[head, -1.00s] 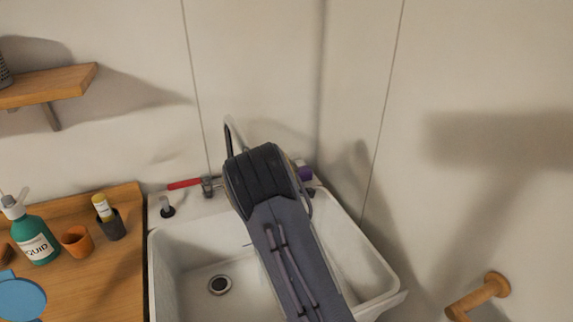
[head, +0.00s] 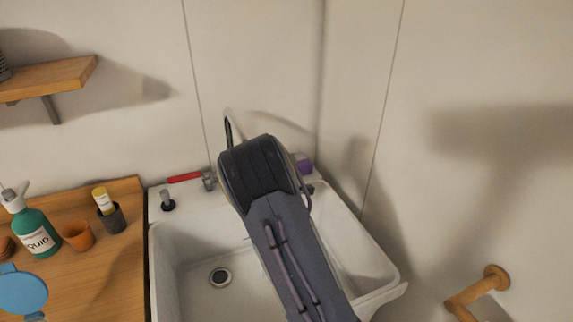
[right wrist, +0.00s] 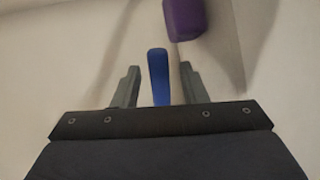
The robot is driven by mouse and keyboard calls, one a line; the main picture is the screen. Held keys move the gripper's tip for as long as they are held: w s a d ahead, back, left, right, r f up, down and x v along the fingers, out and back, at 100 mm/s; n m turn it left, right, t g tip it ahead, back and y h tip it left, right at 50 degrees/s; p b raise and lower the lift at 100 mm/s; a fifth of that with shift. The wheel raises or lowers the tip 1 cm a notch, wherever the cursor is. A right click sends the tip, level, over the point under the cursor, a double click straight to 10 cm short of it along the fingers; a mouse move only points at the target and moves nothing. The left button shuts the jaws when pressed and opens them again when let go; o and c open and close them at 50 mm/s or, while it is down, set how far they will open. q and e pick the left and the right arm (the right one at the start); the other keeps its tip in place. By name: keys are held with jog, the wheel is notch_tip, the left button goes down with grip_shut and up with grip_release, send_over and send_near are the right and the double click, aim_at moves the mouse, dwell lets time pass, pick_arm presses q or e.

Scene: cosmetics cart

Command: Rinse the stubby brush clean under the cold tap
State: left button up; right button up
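The tap's spout (head: 232,122) curves up behind the white sink (head: 156,272). A red lever (head: 184,177) sticks out left of the tap body (head: 208,181). In the right wrist view a blue bar (right wrist: 158,74), which looks like the cold lever, stands between the fingers of my right gripper (right wrist: 158,84). The fingers are apart, with a gap on each side of the bar. In the head view my right forearm and wrist hide this gripper and the bar. The stubby brush cannot be made out, and my left gripper is out of view.
A purple object (head: 304,164) sits at the sink's back right, beyond the fingers in the wrist view (right wrist: 184,18). A wooden counter (head: 110,265) on the left holds a green bottle (head: 36,238), an orange cup (head: 78,236) and a dark holder (head: 112,220). Walls close off the back and right.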

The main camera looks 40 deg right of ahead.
jog(key=v, duration=0.5)
jog(key=shift+s+a, duration=0.3)
jog(key=s+a+f+m+y, duration=0.2)
jog(key=s+a+m+y, duration=0.25)
jog(key=a+y, duration=0.25)
jog(key=s+a+r+m+g+y, duration=0.1)
jog(key=s+a+r+m+y, duration=0.1)
jog(key=s+a, duration=0.6)
jog(key=s+a+r+m+g+y, duration=0.1)
jog(key=s+a+r+m+y, duration=0.1)
jog(key=s+a+r+y, duration=0.3)
jog(key=s+a+y, duration=0.2)
jog(key=s+a, duration=0.1)
jog(key=s, duration=0.1)
jog(key=shift+a+r, duration=0.15)
jog(key=shift+a, duration=0.15)
jog(key=o, duration=0.3)
jog(key=s+a+f+m+g, duration=0.1)
jog(key=s+a+g, duration=0.1)
jog(key=s, duration=0.7)
jog(key=shift+s+f, duration=0.25)
jog(key=shift+s, duration=0.1)
